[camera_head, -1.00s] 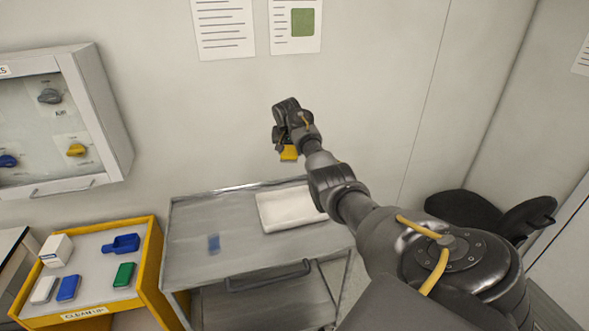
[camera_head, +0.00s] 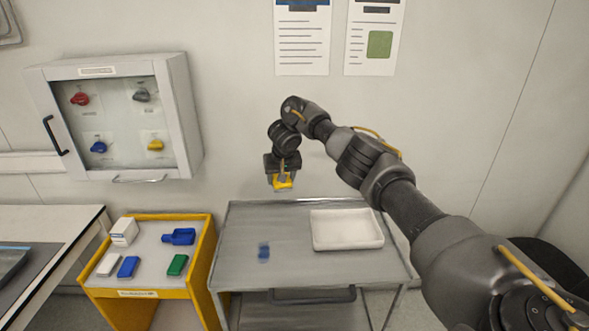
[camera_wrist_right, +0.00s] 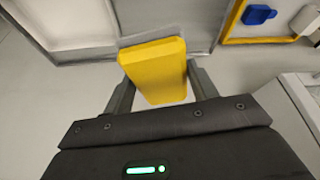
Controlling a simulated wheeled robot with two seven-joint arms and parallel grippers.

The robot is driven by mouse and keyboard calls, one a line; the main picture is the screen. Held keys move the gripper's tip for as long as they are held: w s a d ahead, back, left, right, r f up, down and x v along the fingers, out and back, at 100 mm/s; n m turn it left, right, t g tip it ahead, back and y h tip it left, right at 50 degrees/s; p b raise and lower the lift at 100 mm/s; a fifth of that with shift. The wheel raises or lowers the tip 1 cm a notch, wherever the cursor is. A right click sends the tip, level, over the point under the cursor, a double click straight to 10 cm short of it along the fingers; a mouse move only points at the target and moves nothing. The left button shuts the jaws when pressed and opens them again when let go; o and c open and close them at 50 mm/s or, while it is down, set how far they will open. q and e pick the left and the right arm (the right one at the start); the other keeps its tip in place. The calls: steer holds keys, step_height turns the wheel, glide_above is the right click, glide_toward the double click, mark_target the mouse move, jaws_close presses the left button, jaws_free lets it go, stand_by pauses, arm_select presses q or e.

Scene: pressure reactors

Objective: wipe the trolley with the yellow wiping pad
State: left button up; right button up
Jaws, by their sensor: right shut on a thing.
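The grey metal trolley (camera_head: 310,273) stands below my right arm against the wall. A blue smear (camera_head: 263,252) marks the left part of its top. My right gripper (camera_head: 282,182) is shut on the yellow wiping pad (camera_head: 283,183), above the trolley's rear left part. In the right wrist view the yellow pad (camera_wrist_right: 157,68) sits between the two fingers, with a grey layer along its far edge. The pad is apart from the trolley top. My left gripper is not in view.
A white tray (camera_head: 347,245) sits on the trolley's right part. A yellow-framed cart (camera_head: 205,262) stands close on the left with white, blue and green items. A wall cabinet (camera_head: 190,105) hangs above it. A black chair (camera_head: 545,262) is at the right.

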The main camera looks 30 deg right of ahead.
steer(key=s+a+n+y, duration=0.4)
steer(key=s+a+n, duration=0.9)
steer(key=s+a, duration=0.85)
steer(key=s+d+f+n+b, duration=0.1)
steer(key=s+f+b, duration=0.2)
steer(key=f+b, duration=0.4)
steer(key=s+d+f+n+g+y+b, duration=0.1)
steer(key=s+f+b, duration=0.3)
steer(key=f+b, duration=0.3)
steer(key=shift+f+g, duration=0.3)
steer(key=shift+f, duration=0.2)
